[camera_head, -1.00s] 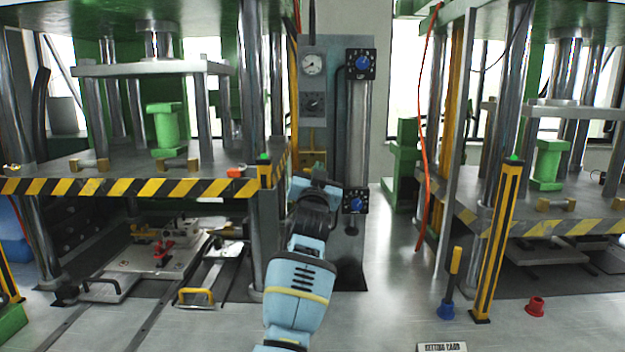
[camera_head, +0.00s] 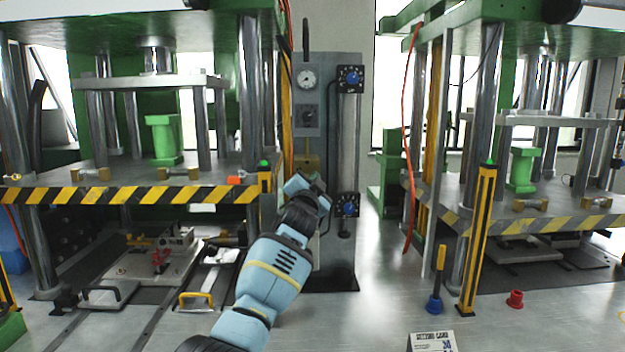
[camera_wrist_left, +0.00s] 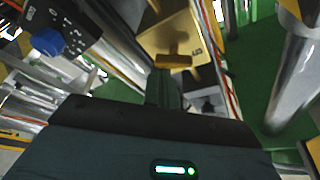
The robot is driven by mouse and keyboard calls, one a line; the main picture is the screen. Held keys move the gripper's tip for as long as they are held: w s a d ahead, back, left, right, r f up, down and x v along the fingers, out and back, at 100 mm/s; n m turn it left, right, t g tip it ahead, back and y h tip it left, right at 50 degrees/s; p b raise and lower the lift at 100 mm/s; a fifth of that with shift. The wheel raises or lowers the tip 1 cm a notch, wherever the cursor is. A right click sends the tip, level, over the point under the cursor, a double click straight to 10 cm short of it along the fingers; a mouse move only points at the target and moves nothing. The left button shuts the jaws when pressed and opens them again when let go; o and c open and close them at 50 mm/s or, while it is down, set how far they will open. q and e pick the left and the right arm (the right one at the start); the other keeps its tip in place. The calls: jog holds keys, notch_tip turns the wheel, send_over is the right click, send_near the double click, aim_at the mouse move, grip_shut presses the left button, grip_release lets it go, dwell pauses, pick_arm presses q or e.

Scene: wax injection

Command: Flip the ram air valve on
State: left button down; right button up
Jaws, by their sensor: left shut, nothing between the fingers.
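A brass valve block (camera_head: 308,162) sits low on the grey control panel (camera_head: 327,75); I take it to be the ram air valve. In the left wrist view, a brass plate (camera_wrist_left: 175,40) with a yellow-brown T-shaped handle (camera_wrist_left: 174,61) stands just beyond my fingers. My left gripper (camera_head: 312,178) is at the lower part of the panel, just below the brass block, and partly hidden by its own wrist. In the left wrist view its dark fingers (camera_wrist_left: 165,88) are together and empty, pointing at the handle. I cannot tell whether they touch it. My right gripper is not in view.
The panel has a round gauge (camera_head: 306,79), a black dial (camera_head: 308,117) and two blue knobs, upper (camera_head: 351,78) and lower (camera_head: 349,207). A press table with a striped edge (camera_head: 130,195) stands close on the left. Open floor (camera_head: 385,270) lies right of the panel.

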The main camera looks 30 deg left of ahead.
pick_arm(q)
jog(key=shift+a+f, duration=0.1)
jog(key=shift+f, duration=0.1)
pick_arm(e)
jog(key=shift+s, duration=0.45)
pick_arm(q)
jog(key=shift+f, duration=0.1)
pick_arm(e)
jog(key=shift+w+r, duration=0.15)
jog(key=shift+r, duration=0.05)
pick_arm(q)
jog(key=shift+f, duration=0.2)
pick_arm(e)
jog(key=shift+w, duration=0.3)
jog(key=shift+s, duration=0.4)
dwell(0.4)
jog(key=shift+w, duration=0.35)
